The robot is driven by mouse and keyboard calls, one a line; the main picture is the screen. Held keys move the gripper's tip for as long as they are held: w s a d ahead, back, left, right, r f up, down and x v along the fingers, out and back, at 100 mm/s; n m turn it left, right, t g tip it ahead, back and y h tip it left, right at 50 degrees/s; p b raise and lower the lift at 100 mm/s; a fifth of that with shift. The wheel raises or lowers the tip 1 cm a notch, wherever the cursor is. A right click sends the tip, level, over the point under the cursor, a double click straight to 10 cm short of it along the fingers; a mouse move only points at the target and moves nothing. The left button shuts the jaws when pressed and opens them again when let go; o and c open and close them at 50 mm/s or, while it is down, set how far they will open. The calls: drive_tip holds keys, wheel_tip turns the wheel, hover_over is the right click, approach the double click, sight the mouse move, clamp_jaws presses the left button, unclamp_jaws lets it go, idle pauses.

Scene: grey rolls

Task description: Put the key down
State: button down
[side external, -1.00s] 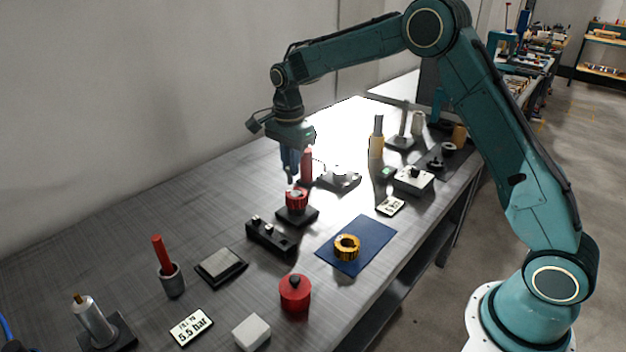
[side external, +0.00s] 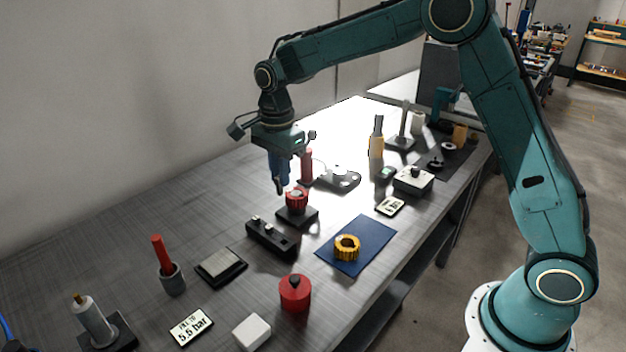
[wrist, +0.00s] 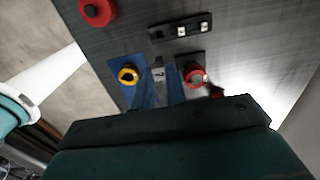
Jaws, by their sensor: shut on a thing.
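My gripper (side external: 280,190) hangs above the table with its blue fingers pointing down, just left of a red ribbed part (side external: 297,199) on a black base. In the wrist view its fingertips (wrist: 159,80) are close together on a small greyish piece (wrist: 159,74), which I take to be the key. Its shape is too small to make out, and it is hidden in the side view. The red part also shows in the wrist view (wrist: 195,74), to the right of the fingers and apart from them.
A black block with small fittings (side external: 271,238) lies in front of the gripper. A blue mat (side external: 375,232) carries a yellow ring (side external: 347,247). A red lidded pot (side external: 295,294) and a grey pad (side external: 221,266) stand nearer. Bare table lies left of the gripper.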

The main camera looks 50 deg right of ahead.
sight(281, 194)
wheel_tip(281, 194, down, 12)
idle(0.4)
drive_tip(key=shift+f, duration=0.2)
drive_tip(key=shift+f, duration=2)
drive_tip(key=shift+f, duration=0.1)
drive_tip(key=c, duration=1.4)
unclamp_jaws()
wheel_tip(281, 194, up, 11)
drive_tip(key=shift+r, duration=0.65)
